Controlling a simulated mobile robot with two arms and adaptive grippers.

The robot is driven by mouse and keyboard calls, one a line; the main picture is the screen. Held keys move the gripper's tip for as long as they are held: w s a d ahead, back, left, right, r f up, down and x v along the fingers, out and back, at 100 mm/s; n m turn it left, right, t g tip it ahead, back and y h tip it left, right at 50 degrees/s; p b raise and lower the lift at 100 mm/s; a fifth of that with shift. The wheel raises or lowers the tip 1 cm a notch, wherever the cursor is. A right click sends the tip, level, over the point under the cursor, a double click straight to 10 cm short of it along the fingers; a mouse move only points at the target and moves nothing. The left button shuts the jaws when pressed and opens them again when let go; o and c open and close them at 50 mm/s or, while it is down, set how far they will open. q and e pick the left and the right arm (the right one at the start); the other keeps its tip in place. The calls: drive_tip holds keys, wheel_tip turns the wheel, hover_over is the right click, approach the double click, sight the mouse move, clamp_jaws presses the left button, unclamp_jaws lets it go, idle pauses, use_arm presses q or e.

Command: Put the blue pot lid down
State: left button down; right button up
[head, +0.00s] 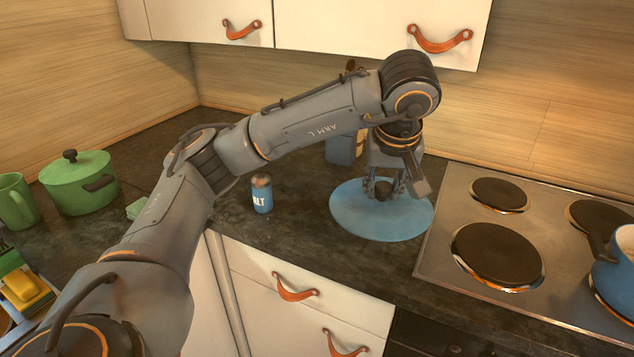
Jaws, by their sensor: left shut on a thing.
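The blue pot lid (378,222) is a flat light-blue disc with a dark knob, at the right of the counter beside the stove. My left gripper (383,188) is above its middle, pointing down, and is shut on the lid's knob. The lid looks level and close to the counter; I cannot tell whether it touches it. A blue pot (615,272) without a lid in view stands at the right edge on the stove, partly cut off. My right gripper does not show.
The stove (447,235) with several burners lies just right of the lid. A blue salt shaker (262,194) stands left of it, and a blue-grey container (342,148) behind. A green pot (79,182) and green mug (16,201) stand far left. Counter between shaker and lid is clear.

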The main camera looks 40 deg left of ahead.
use_arm(q)
drive_tip(key=w+a+f, duration=0.1)
drive_tip(key=a, duration=0.1)
drive_tip(key=w+a+f, duration=0.1)
drive_tip(key=w+a, duration=0.1)
drive_tip(key=a, duration=0.1)
drive_tip(key=w+a+f+p, duration=0.1)
drive_tip(key=w+a+f, duration=0.1)
drive_tip(key=shift+w+a, duration=0.15)
drive_tip(key=shift+w, duration=0.1)
drive_tip(key=f, duration=0.1)
drive_tip(key=w+a+f, duration=0.2)
drive_tip(key=f, duration=0.1)
drive_tip(key=shift+a+f, duration=0.1)
drive_tip(key=shift+a, duration=0.15)
drive_tip(key=shift+w+a+f+p, duration=0.2)
drive_tip(key=shift+a+f+p, duration=0.1)
drive_tip(key=shift+f, duration=0.2)
drive_tip(key=x, duration=0.3)
drive_tip(key=shift+s+d+f+p, duration=0.1)
drive_tip(key=shift+s+f+p, duration=0.1)
drive_tip(key=shift+s+p, duration=0.15)
drive_tip(key=shift+f, duration=0.25)
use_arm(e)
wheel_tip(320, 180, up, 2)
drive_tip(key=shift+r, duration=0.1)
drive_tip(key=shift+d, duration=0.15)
